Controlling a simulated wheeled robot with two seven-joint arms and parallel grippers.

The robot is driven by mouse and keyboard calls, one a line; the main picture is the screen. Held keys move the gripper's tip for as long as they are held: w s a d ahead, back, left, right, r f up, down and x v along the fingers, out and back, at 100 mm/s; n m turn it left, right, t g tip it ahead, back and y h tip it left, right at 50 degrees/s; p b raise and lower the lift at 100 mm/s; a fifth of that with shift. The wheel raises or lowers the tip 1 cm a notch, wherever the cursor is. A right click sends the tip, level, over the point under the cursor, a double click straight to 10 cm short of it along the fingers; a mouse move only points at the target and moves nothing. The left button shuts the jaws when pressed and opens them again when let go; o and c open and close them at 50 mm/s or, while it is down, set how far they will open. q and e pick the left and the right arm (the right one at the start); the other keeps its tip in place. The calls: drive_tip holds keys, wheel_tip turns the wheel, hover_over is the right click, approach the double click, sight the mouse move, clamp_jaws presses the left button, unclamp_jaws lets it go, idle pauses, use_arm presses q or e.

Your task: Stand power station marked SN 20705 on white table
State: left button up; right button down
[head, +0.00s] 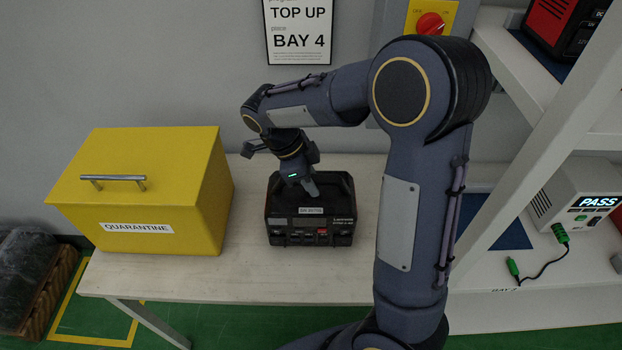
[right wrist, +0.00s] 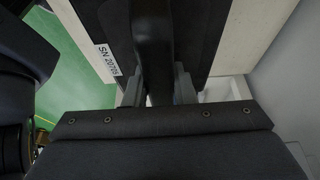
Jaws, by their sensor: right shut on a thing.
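The black power station (head: 310,228) is upright at the middle of the white table (head: 250,277), its front with sockets and a red switch facing me. I cannot tell whether its base touches the tabletop. A white label on it reads SN 20705 in the right wrist view (right wrist: 107,60); in the head view the label is too small to read surely. My right gripper (head: 308,188) points down from above and is shut on its top handle (right wrist: 154,45). My left gripper is not in view.
A yellow box marked QUARANTINE (head: 137,190) stands on the table to the left. A shelf unit (head: 560,110) on the right holds a red-and-black unit (head: 565,27). A grey tester (head: 578,200) reading PASS, with a green-tipped cable, stands by a blue mat (head: 495,222).

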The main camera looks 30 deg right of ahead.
drive_tip(key=shift+f, duration=0.15)
drive_tip(key=c, duration=1.2)
unclamp_jaws()
drive_tip(key=shift+o, duration=0.4)
drive_tip(key=shift+s+f, duration=0.1)
drive_tip(key=shift+f, duration=0.1)
drive_tip(key=v, duration=0.8)
drive_tip(key=shift+s+d+r+n, duration=0.15)
drive_tip(key=shift+s+n, duration=0.15)
drive_tip(key=s+a+n+t+y, duration=0.1)
drive_tip(key=s+n+t+y, duration=0.2)
drive_tip(key=s+n, duration=0.6)
drive_tip(key=s+a+n+t+y, duration=0.2)
drive_tip(key=s+n+t+y, duration=0.2)
drive_tip(key=s+n, duration=0.5)
drive_tip(key=f+n+t, duration=0.1)
drive_tip(key=n, duration=0.3)
drive_tip(key=shift+s+a+y, duration=0.3)
